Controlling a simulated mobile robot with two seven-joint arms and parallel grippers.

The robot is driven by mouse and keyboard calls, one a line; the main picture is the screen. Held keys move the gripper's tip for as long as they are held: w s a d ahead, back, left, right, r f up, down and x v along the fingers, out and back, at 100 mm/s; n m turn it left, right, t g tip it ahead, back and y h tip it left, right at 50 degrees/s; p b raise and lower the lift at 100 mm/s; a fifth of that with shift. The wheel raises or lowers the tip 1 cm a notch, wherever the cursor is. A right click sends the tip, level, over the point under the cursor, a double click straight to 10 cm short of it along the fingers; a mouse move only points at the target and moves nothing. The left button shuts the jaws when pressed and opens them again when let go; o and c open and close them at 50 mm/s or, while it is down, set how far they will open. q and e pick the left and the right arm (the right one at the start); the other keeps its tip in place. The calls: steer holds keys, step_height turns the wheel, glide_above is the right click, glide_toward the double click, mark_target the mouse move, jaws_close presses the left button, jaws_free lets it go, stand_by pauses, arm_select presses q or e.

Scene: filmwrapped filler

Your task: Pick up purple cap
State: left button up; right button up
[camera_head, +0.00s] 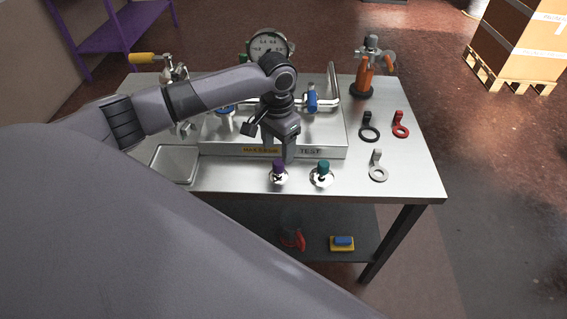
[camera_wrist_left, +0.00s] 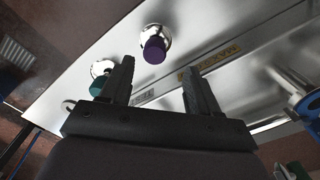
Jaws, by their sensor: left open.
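The purple cap (camera_head: 278,166) stands upright on a small round metal base near the front edge of the table, left of the teal cap (camera_head: 322,166). In the left wrist view the purple cap (camera_wrist_left: 154,50) lies beyond the fingertips, roughly between their lines, and the teal cap (camera_wrist_left: 98,86) is beside the finger on the left. My left gripper (camera_head: 284,150) is just above and behind the purple cap, fingers pointing down. In the wrist view its two fingers (camera_wrist_left: 158,76) are apart with nothing between them. My right gripper is not seen.
A raised metal test plate (camera_head: 330,140) with pipes and a gauge (camera_head: 268,46) stands behind the caps. A shallow tray (camera_head: 174,164) lies to the left. Black, red and grey ring tags (camera_head: 378,172) and an orange bottle (camera_head: 364,78) are to the right.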

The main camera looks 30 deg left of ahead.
mark_target(278, 162)
arm_select(q)
steer(key=f, duration=0.4)
steer(key=s+f, duration=0.1)
steer(key=f, duration=0.1)
steer(key=shift+d+f, duration=0.2)
steer(key=shift+d, duration=0.1)
jaws_close()
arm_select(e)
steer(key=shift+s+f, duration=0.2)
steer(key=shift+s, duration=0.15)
arm_select(q)
steer(key=shift+r, duration=0.15)
